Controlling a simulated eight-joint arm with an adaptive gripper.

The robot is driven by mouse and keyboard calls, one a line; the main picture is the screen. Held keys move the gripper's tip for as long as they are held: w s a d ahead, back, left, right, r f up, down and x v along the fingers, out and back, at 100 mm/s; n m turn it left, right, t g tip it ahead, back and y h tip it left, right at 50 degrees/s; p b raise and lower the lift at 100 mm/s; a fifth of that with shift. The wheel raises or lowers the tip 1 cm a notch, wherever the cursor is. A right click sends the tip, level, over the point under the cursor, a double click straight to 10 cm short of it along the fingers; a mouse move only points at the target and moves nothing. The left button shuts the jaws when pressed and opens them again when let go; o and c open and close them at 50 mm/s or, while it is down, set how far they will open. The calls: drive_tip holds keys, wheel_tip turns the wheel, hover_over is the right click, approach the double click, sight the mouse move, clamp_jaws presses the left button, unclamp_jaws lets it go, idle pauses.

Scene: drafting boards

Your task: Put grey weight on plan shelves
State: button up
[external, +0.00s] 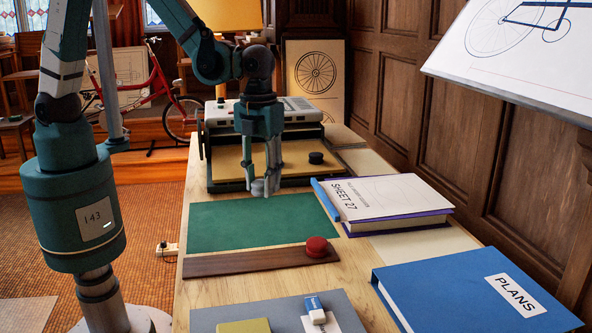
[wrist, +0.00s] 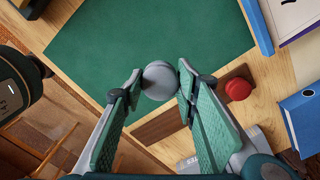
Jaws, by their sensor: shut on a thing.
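My gripper (wrist: 158,95) is shut on the grey weight (wrist: 159,76), a round knob-like piece between the fingertips in the wrist view. In the external view my gripper (external: 265,172) points down with the grey weight (external: 261,188) at its tips, above the far part of the green mat (external: 255,232). The weight looks off the mat, though its exact height is hard to tell. Behind it stands a low dark-framed unit with a tan top (external: 226,160), which seems to be the plan shelves. A black weight (external: 316,158) sits on its tan surface.
A red weight (external: 316,246) sits on a dark wooden strip (external: 230,262) before the mat. The Sheet 27 book (external: 385,195) and blue Plans binder (external: 460,290) lie at right. A grey machine (external: 295,108) stands behind the shelves. A tilted board (external: 520,70) overhangs upper right.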

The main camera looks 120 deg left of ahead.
drive_tip(key=w+d+f+n, duration=0.1)
drive_tip(key=w+d+n, duration=1.5)
drive_tip(key=d, duration=0.5)
drive_tip(key=shift+w+f+n, duration=0.3)
drive_tip(key=shift+w+n, duration=0.1)
drive_tip(key=shift+w, duration=0.45)
drive_tip(key=n+p, duration=0.3)
hover_over(279, 257)
drive_tip(key=shift+f+b, duration=0.15)
drive_tip(key=shift+b, duration=0.15)
drive_tip(key=shift+f, duration=0.2)
drive_tip(key=shift+f+b, duration=1.3)
drive_tip(key=shift+f, duration=1.9)
drive_tip(key=shift+f, duration=0.25)
